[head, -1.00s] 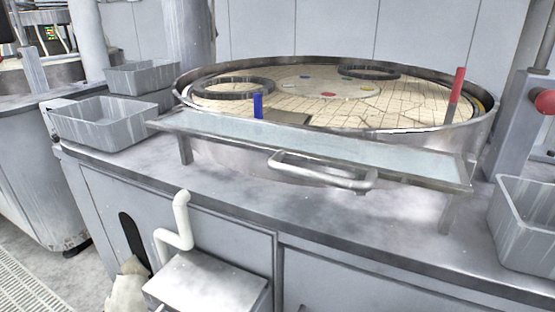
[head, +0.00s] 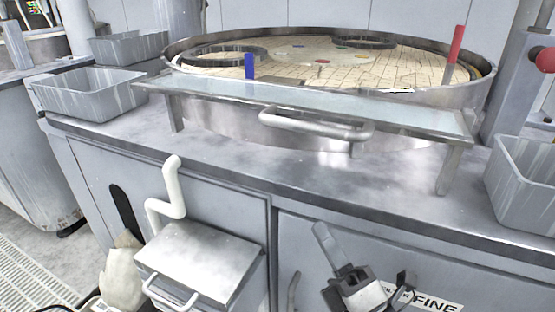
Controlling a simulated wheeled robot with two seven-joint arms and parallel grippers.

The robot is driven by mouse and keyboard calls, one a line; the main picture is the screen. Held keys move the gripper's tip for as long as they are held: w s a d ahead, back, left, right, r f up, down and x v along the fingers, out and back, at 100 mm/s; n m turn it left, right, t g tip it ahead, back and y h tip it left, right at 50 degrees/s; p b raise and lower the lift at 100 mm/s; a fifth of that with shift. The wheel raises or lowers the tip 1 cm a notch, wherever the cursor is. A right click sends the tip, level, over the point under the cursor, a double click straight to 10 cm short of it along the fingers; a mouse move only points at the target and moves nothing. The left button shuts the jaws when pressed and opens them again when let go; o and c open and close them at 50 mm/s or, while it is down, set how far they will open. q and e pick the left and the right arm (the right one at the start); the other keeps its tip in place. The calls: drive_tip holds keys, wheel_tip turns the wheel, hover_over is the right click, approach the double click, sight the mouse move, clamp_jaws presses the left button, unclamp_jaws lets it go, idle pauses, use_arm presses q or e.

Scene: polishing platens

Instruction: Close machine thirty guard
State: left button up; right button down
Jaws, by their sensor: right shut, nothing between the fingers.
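The machine guard (head: 300,97) is a clear panel in a metal frame, lying nearly flat on legs along the front of the round platen tub. Its bar handle (head: 315,124) sticks out from the front edge toward me. My right gripper (head: 325,236) is at the bottom of the head view, in front of the cabinet, below and apart from the handle. It is shut and empty. My left gripper is not in view. No machine number shows.
The tiled platen (head: 300,65) bears dark rings, a blue post (head: 249,66) and a red post (head: 453,52). Grey bins stand left (head: 90,97) and right (head: 525,200) on the counter. A white pipe (head: 172,190) and a metal box (head: 198,262) project from the cabinet front.

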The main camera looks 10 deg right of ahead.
use_arm(q)
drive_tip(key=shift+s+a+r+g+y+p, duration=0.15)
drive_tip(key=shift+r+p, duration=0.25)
drive_tip(key=shift+p, duration=0.9)
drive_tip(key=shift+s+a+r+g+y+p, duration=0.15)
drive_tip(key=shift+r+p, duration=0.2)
drive_tip(key=shift+p, duration=0.9)
use_arm(e)
drive_tip(key=w+a+r+n+g+y, duration=0.1)
drive_tip(key=w+a+r+n+y, duration=0.1)
drive_tip(key=r+n, duration=0.5)
drive_tip(key=w+a+r+n+g+y, duration=0.1)
drive_tip(key=a+r+n+y, duration=0.3)
drive_tip(key=r+n+y, duration=0.3)
drive_tip(key=shift+w+a+r+n, duration=0.25)
drive_tip(key=shift+w+n, duration=0.05)
drive_tip(key=shift+w, duration=0.05)
